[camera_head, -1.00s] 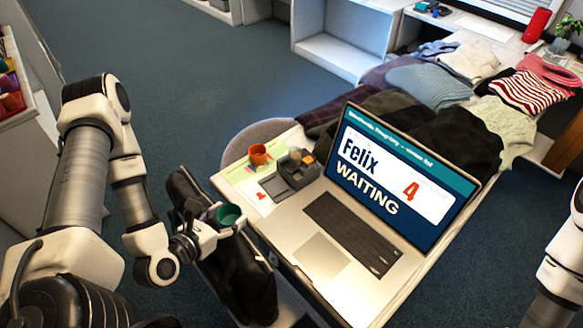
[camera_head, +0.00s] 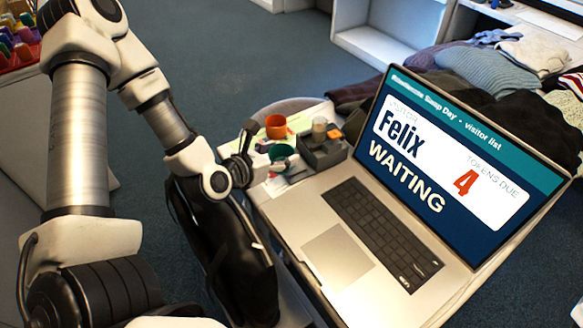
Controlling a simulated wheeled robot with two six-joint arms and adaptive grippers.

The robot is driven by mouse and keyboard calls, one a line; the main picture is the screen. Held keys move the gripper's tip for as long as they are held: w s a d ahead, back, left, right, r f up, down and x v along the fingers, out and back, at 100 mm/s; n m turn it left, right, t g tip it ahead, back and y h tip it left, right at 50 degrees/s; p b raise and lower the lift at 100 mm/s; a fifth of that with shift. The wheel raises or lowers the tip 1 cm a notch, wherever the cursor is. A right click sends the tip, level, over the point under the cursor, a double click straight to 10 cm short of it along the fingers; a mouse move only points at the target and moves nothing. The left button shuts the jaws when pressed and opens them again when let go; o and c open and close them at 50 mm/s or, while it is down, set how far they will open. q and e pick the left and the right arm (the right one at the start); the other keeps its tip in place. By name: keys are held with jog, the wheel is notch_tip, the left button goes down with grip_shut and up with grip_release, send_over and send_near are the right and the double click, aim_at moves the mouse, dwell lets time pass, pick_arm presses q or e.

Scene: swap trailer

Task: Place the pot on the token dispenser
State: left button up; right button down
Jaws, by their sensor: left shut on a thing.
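My left gripper (camera_head: 264,160) is shut on a small green pot (camera_head: 282,151). The pot is at the front-left side of the dark grey token dispenser (camera_head: 326,154), near its edge; I cannot tell whether they touch. The dispenser is a boxy unit with a pale round piece and an orange-brown piece on top. An orange pot (camera_head: 276,126) stands just behind the green one. My gripper partly hides the sheet and the tabletop under the green pot. My right gripper is out of view.
An open laptop (camera_head: 350,240) fills the table right of the dispenser; its screen reads Felix, waiting, 4 tokens due. Folded clothes (camera_head: 480,68) lie behind it. A black bag (camera_head: 232,250) is below my left forearm. A bin of colourful items (camera_head: 20,45) is at upper left.

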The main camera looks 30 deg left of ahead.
aim_at(287, 155)
pick_arm(q)
jog(key=shift+w+p, duration=0.8)
jog(key=shift+w, duration=0.3)
jog(key=x, duration=0.3)
jog(key=shift+w+a+r, duration=0.1)
jog(key=shift+w+r, duration=0.1)
jog(key=shift+w, duration=0.2)
notch_tip(287, 155, down, 3)
jog(key=shift+s+f, duration=0.1)
jog(key=shift+s, duration=0.1)
jog(key=shift+w+a+f, duration=0.1)
jog(key=shift+f, duration=0.15)
jog(key=o, duration=1.1)
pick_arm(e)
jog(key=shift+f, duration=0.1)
